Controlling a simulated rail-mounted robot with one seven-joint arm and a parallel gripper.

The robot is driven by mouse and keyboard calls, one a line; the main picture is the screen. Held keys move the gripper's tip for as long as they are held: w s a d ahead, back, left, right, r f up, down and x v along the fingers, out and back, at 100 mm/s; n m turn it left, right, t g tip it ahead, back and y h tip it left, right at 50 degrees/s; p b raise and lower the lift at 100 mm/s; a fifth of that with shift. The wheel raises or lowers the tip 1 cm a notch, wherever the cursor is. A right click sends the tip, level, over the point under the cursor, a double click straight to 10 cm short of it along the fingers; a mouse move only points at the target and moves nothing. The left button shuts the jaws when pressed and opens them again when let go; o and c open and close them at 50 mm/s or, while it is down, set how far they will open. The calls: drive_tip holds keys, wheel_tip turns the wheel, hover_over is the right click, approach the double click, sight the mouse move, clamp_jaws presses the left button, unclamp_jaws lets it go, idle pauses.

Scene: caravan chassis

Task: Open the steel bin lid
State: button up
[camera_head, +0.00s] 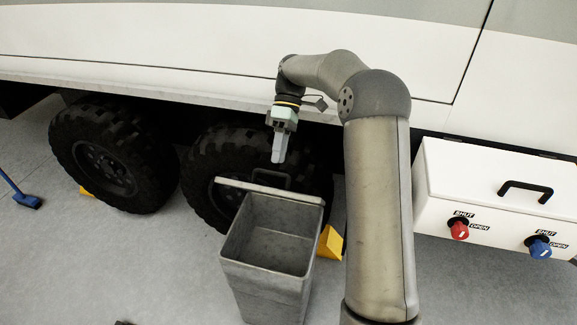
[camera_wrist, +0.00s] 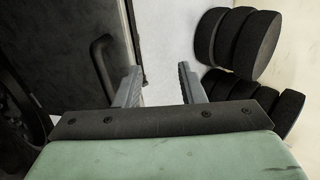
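The grey steel bin (camera_head: 262,285) stands on the floor in front of the wheels, its top open and its inside empty as far as I see. Its lid (camera_head: 268,190) is raised at the back rim, seen nearly edge-on, with a dark handle (camera_head: 272,177) on its far side. My gripper (camera_head: 279,158) is just above the lid's upper edge, pointing down, apart from the handle. In the wrist view the fingers (camera_wrist: 161,88) are apart with nothing between them. The lid's handle (camera_wrist: 103,62) lies to the left of the fingers there.
Large black tyres (camera_head: 110,158) and the white caravan side (camera_head: 190,45) are behind the bin. A yellow chock (camera_head: 330,243) is beside it. A white box (camera_head: 495,190) with a red knob (camera_head: 459,230) and a blue knob (camera_head: 540,249) is at right. Floor at left is mostly clear.

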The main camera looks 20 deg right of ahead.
drive_tip(key=s+r+b, duration=0.1)
drive_tip(key=s+r, duration=0.2)
drive_tip(key=s, duration=0.5)
drive_tip(key=shift+s+r+b, duration=0.25)
drive_tip(key=shift+b, duration=0.05)
drive_tip(key=shift+d, duration=0.1)
drive_tip(key=shift+c, duration=0.4)
